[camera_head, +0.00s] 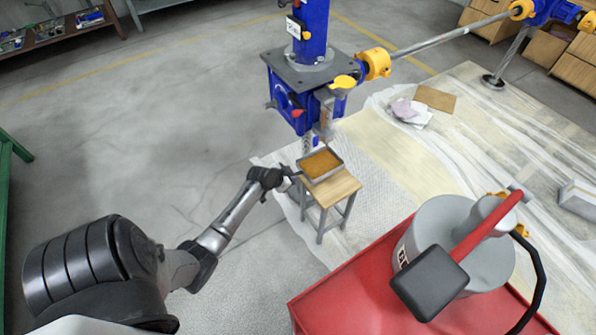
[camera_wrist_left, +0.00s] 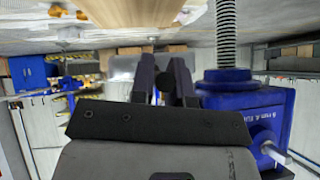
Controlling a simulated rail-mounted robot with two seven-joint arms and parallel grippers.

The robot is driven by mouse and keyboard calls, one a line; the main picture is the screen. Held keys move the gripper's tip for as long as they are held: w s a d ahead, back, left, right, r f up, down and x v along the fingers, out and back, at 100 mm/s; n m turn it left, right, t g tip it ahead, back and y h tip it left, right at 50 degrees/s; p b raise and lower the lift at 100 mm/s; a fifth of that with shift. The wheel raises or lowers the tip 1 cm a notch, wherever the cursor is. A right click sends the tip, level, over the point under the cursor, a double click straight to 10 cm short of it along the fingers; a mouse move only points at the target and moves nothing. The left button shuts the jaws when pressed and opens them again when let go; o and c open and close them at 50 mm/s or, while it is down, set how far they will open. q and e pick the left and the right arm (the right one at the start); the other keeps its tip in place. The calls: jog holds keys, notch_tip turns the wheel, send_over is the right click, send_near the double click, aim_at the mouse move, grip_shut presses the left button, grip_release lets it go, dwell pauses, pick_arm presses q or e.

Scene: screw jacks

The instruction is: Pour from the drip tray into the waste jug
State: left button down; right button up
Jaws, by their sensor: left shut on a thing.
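The drip tray (camera_head: 341,164) is a shallow grey metal tray with amber-brown contents. It appears level at the rear of the small wooden stool (camera_head: 342,187), below the blue screw jack (camera_head: 291,97). I cannot tell whether it rests on the stool or hangs just above it. My left gripper (camera_head: 292,173) is shut on the tray's left side. In the left wrist view the dark fingers (camera_wrist_left: 164,80) stand close together before a grey surface, probably the tray (camera_wrist_left: 122,66). My right gripper is not in view. I cannot make out a waste jug for certain.
A red cart (camera_head: 345,285) at the front right carries a grey drum (camera_head: 447,240) with a red handle and black hose. Clear sheeting (camera_head: 480,150) covers the floor at right, with rags (camera_head: 408,112) on it. Open concrete floor (camera_head: 130,130) lies left of the stool.

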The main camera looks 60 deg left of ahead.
pick_arm(q)
jog(key=s+p, duration=0.4)
jog(key=s, duration=1)
jog(key=shift+s+d+r, duration=0.25)
jog(key=shift+d, duration=0.05)
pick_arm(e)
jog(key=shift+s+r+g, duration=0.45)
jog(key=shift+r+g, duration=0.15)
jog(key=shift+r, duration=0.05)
pick_arm(q)
jog(key=shift+w, duration=0.1)
jog(key=w+b, duration=0.1)
jog(key=w, duration=0.3)
jog(key=w+b, duration=0.1)
jog(key=w, duration=0.3)
jog(key=w+b, duration=0.1)
jog(key=w, duration=0.3)
jog(key=shift+w+a+f, duration=0.1)
jog(key=shift+a+f, duration=0.15)
jog(key=shift+w+b, duration=0.8)
jog(key=shift+w, duration=0.35)
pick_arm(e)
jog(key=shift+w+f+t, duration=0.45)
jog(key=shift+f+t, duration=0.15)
pick_arm(q)
jog(key=shift+f, duration=0.1)
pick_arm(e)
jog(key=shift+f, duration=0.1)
